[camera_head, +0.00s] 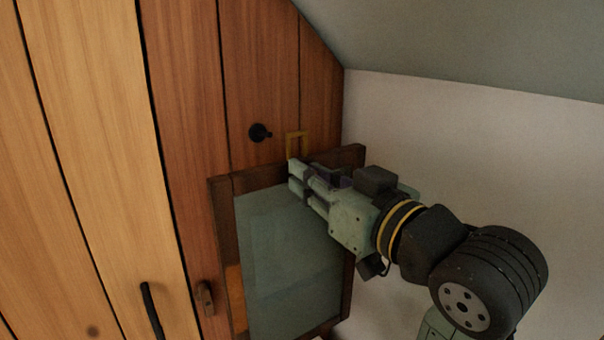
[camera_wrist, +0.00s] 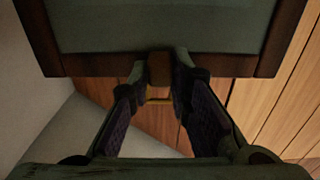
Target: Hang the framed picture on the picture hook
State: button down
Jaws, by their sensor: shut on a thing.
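The framed picture (camera_head: 290,262) has a dark brown wooden frame and a plain grey-green face. It hangs upright, slightly tilted in the picture, in front of the plank wall. My gripper (camera_head: 300,182) is shut on it at its top edge. In the wrist view my gripper (camera_wrist: 160,78) has its fingers either side of a small brown block on the frame (camera_wrist: 100,65). A yellow hanging loop (camera_head: 297,136) stands up from the top edge. The black picture hook (camera_head: 260,133) is on the planks, left of the loop and apart from it in the picture.
The plank wall (camera_head: 185,110) meets a white wall (camera_head: 460,150) at the right, under a sloped grey ceiling (camera_head: 440,40). A black handle (camera_head: 152,310) and a small brown wooden latch (camera_head: 205,298) are at the lower left. The planks around the hook are bare.

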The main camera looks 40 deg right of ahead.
jog(key=shift+w, duration=0.1)
jog(key=shift+w+d+f+b, duration=0.1)
jog(key=shift+w+f+b, duration=0.15)
jog(key=shift+w, duration=1.5)
jog(key=shift+w+d+f+b, duration=0.1)
jog(key=shift+w+f+b, duration=0.15)
jog(key=shift+w, duration=1.5)
jog(key=shift+w+d+f+b, duration=0.15)
jog(key=shift+w+b, duration=0.1)
jog(key=shift+w, duration=1.5)
jog(key=shift+a, duration=0.1)
